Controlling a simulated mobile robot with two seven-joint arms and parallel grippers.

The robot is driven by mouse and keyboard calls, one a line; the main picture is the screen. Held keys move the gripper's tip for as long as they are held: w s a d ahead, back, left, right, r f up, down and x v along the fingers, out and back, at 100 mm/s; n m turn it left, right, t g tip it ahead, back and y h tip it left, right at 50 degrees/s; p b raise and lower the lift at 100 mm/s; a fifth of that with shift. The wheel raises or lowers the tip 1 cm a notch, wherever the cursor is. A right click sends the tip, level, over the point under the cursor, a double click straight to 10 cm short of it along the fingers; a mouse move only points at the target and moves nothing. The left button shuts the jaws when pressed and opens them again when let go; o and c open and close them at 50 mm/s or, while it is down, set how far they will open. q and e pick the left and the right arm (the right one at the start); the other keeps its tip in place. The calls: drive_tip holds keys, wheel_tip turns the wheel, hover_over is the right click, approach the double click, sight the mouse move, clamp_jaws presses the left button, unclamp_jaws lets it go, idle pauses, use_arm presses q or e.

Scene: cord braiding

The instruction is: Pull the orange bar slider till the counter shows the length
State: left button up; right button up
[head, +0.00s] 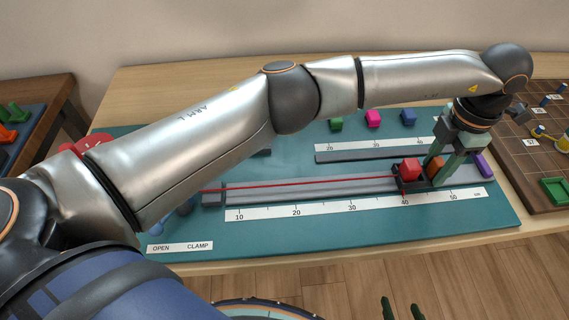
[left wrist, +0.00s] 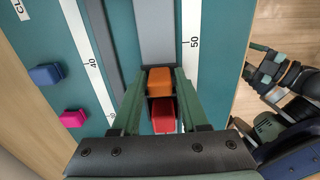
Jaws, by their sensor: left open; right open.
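The orange bar slider (head: 436,167) stands on the long grey rail (head: 300,190), near the mid-40s of the front scale (head: 345,207). It also shows in the left wrist view (left wrist: 159,80). My left gripper (head: 438,172) is open, with its green fingers on either side of the orange and red blocks; I cannot tell if they touch. A red block (head: 410,168) sits just left of the orange one, near 40. A red cord (head: 300,185) runs along the rail to it. My right gripper (head: 401,308) is open and empty at the bottom edge. I see no lit counter.
A purple block (head: 484,164) stands at the rail's right end. Green, pink (head: 373,118) and blue (head: 408,117) blocks stand behind a second scale. A wooden board with pegs (head: 545,140) is at the right. My left arm hides much of the mat's left.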

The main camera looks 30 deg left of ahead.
sight(440, 161)
use_arm(q)
drive_tip(key=shift+o, duration=1)
drive_tip(key=shift+r, duration=0.1)
drive_tip(key=shift+r+p, duration=2.4)
drive_tip(key=shift+r, duration=1.05)
drive_tip(key=shift+f, duration=0.1)
